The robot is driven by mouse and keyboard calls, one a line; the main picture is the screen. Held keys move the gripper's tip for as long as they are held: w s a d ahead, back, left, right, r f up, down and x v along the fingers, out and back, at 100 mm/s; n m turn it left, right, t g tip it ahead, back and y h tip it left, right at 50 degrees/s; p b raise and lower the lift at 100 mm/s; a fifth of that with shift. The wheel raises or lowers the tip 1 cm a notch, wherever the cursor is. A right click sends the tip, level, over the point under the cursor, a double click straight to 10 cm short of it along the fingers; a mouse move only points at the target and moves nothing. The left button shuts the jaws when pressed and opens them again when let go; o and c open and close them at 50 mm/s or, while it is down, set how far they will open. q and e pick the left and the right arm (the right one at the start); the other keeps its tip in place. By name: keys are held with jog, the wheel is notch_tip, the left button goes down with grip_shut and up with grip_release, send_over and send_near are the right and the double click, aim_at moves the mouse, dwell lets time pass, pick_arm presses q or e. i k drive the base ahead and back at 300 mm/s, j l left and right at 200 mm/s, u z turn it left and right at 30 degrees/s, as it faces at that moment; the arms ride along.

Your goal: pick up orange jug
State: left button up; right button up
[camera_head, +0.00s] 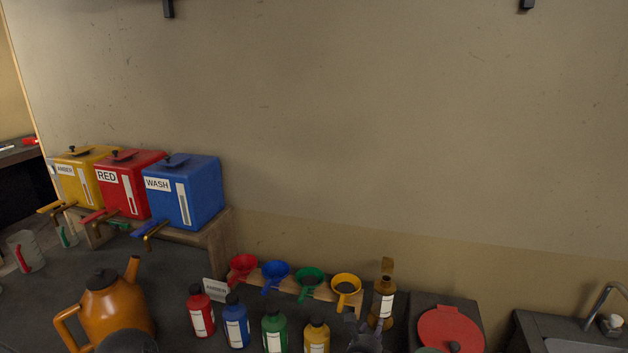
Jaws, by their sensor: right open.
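The orange jug (115,311) stands on the dark counter at the lower left. It has a dark lid, a spout pointing up to the right and a loop handle on its left. A dark rounded shape at the bottom edge hides part of its lower front; I cannot tell what it is. My right gripper (367,334) is at the bottom edge, right of the middle, in front of the amber bottle and well to the right of the jug. It is open and partly cut off by the frame. My left gripper is not recognisable in view.
Amber, red and blue (197,193) tanks with taps stand on a wooden shelf behind the jug. Several small bottles (236,325) and a rack of coloured funnels (310,281) fill the middle. A red lid (450,328) and a sink (575,345) are at right.

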aim_at(101, 313)
jog(key=k+j, duration=0.3)
jog(key=k, duration=0.15)
jog(key=k+j, duration=0.3)
jog(key=k, duration=0.15)
